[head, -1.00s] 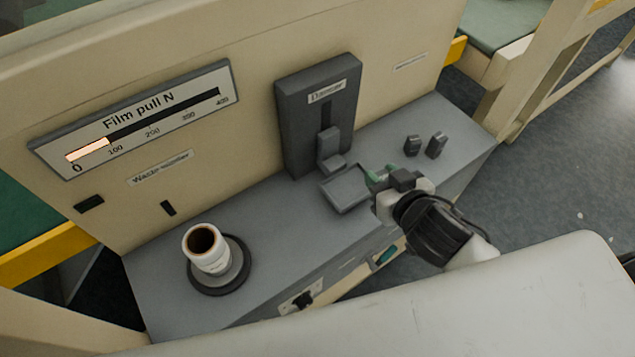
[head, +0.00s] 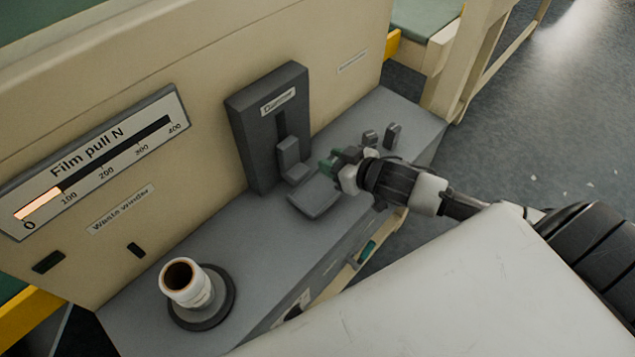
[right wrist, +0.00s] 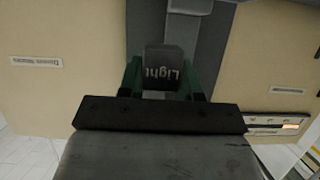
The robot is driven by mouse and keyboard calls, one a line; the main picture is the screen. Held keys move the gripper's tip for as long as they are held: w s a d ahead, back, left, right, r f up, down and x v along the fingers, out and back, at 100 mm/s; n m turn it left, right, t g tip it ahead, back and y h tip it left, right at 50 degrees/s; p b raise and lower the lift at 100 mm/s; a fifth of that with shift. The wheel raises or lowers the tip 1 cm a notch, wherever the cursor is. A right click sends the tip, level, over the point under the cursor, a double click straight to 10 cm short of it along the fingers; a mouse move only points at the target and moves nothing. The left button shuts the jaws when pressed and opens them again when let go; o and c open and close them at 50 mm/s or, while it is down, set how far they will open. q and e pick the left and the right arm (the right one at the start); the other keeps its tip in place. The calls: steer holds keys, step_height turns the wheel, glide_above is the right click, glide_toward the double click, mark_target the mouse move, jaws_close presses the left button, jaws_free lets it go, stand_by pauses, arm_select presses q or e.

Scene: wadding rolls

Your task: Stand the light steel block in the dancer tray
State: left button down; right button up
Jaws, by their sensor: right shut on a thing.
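The dancer tray (head: 314,199) is a small flat grey tray at the foot of the dark dancer unit (head: 262,140) in the head view. My right gripper (head: 328,165) has green fingers and appears just above the tray's far right side. In the right wrist view, its fingers (right wrist: 162,80) are shut on the light steel block (right wrist: 162,68), a grey block marked "Light", which shows upside down. The block is clear of the tray as far as I can tell; in the head view it is mostly hidden by the gripper. My left gripper is out of view.
Two dark blocks (head: 392,134) (head: 370,138) stand on the grey bench (head: 250,225) to the right of the tray. A white roll (head: 187,283) stands on a round base at the left. The film pull gauge (head: 100,165) is on the panel behind.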

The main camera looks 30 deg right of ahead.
steer(key=a+f, duration=0.1)
steer(key=a, duration=0.1)
steer(key=a+f, duration=0.1)
steer(key=shift+w+a, duration=0.2)
steer(key=shift+a, duration=0.15)
steer(key=shift+f, duration=2.15)
steer(key=o, duration=1.1)
steer(key=shift+f, duration=0.1)
steer(key=v, duration=1.2)
